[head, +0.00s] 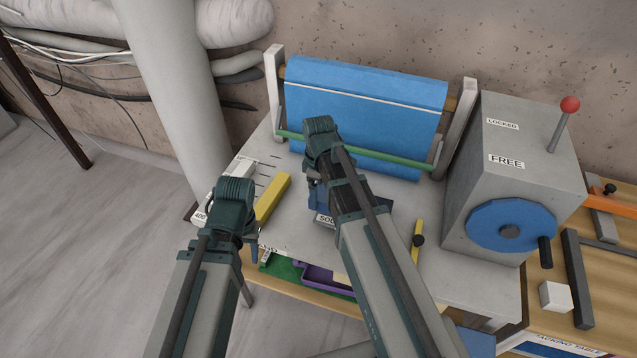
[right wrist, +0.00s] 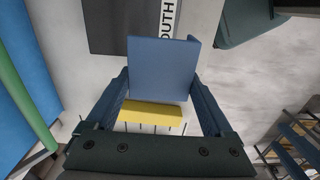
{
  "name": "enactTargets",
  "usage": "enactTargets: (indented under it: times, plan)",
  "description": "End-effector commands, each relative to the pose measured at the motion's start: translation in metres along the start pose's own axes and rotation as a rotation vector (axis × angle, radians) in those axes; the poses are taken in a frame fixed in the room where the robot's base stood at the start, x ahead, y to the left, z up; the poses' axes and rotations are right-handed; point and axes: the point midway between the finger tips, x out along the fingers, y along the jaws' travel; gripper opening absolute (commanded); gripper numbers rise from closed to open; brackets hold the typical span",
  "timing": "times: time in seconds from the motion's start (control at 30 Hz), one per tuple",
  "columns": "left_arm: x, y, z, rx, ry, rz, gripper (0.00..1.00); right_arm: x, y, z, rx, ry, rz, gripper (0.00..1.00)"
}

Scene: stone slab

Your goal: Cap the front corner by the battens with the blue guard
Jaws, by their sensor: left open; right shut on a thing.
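The blue guard (right wrist: 160,68) is held between both fingers of my right gripper (right wrist: 163,95), with a flat face and a raised lip along its right side. In the head view my right gripper (head: 319,190) is over the middle of the grey slab (head: 290,228), and its arm hides most of the guard. My left gripper (head: 236,222) is open near the slab's front left, its fingertips mostly hidden by its wrist. A yellow bar (head: 272,200) lies between the grippers and also shows beyond the guard in the right wrist view (right wrist: 152,112). I cannot clearly make out the battens.
A blue roll (head: 365,100) on a stand with a green bar (head: 385,158) spans the slab's back. A grey box (head: 520,150) with a blue handwheel (head: 511,226) stands at the right. Trays (head: 318,278) lie below the front edge. A white pipe (head: 170,90) rises behind left.

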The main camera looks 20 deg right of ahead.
Motion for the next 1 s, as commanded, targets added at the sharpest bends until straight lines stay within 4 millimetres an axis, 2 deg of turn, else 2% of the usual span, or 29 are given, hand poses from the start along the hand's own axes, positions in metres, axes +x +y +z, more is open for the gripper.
enactTargets:
  times: [0.53, 1.0]
  plan:
    - [0.006, 0.001, 0.000, 0.000, 0.000, 0.000, 0.50, 0.006, 0.001, 0.001, 0.000, 0.000, -0.002, 0.33]
    - [0.042, 0.004, -0.003, -0.002, 0.000, 0.000, 0.50, 0.043, 0.001, 0.001, 0.000, 0.000, -0.002, 0.33]
